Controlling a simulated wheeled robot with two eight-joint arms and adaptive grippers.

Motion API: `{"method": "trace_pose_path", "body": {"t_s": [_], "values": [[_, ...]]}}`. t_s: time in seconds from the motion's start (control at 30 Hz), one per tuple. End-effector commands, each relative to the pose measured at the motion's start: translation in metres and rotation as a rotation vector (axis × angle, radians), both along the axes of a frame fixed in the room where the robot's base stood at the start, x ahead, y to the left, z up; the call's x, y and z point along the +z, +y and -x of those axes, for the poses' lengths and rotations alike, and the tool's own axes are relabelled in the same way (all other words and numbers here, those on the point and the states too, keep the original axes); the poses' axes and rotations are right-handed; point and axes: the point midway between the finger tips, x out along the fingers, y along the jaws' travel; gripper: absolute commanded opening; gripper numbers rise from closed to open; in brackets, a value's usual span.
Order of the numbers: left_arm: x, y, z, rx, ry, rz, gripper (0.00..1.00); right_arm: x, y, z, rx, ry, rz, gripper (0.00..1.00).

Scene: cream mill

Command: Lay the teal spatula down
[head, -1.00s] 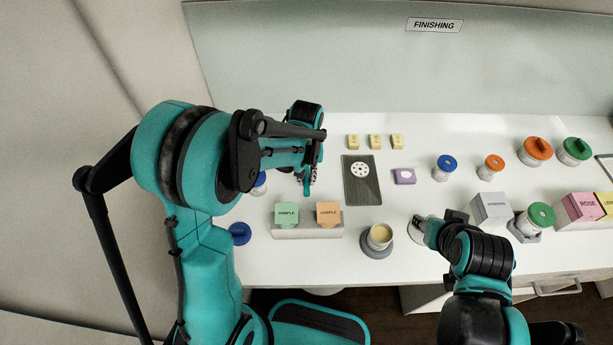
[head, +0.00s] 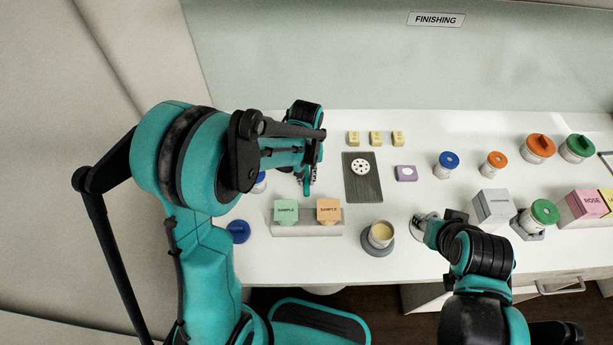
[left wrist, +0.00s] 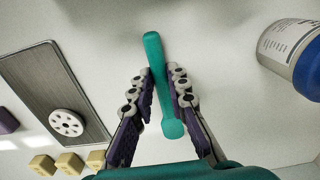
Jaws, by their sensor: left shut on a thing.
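The teal spatula (left wrist: 154,70) is between the two fingers of my left gripper (left wrist: 160,90) in the left wrist view. The fingers are shut on its handle, and both of its ends stick out past them. In the head view the spatula (head: 307,186) shows as a short teal piece at my left gripper (head: 313,178), above the white table left of the dark board. Whether it touches the table cannot be told. My right gripper (head: 437,226) is low over the table's front part by a round grey-white thing; its fingers are not clear.
A dark board (head: 362,190) with a white holed disc lies right of my left gripper. Several yellow blocks (head: 375,139) stand behind it. The sample card holder (head: 305,228) stands in front. A blue-lidded jar (left wrist: 290,50) is close by. Bare table lies around the spatula.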

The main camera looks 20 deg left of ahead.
Motion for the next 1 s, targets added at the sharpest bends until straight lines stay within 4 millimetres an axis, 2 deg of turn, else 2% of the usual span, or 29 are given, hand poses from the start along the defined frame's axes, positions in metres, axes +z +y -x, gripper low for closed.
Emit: {"method": "trace_pose_path", "body": {"t_s": [0.2,0.23,0.3,0.67,0.77,1.0], "values": [[0.0,0.0,0.0,0.0,0.0,0.0,0.0,0.0,0.0,0.0,0.0,0.0,0.0,0.4],[0.0,0.0,0.0,0.0,0.0,0.0,0.23,0.0,0.0,0.0,0.0,0.0,0.0,0.4],[0.0,0.0,0.0,0.0,0.0,0.0,0.4,0.0,0.0,0.0,0.0,0.0,0.0,0.4],[0.004,0.0,0.0,0.0,0.0,0.0,0.4,0.0,0.0,0.0,0.0,0.0,0.0,0.4],[0.016,0.0,0.0,0.0,0.0,0.0,0.4,0.0,0.0,0.0,0.0,0.0,0.0,0.4],[0.067,0.001,0.0,0.0,0.0,0.0,0.4,0.0,0.0,0.0,0.0,0.0,0.0,0.4]]}}
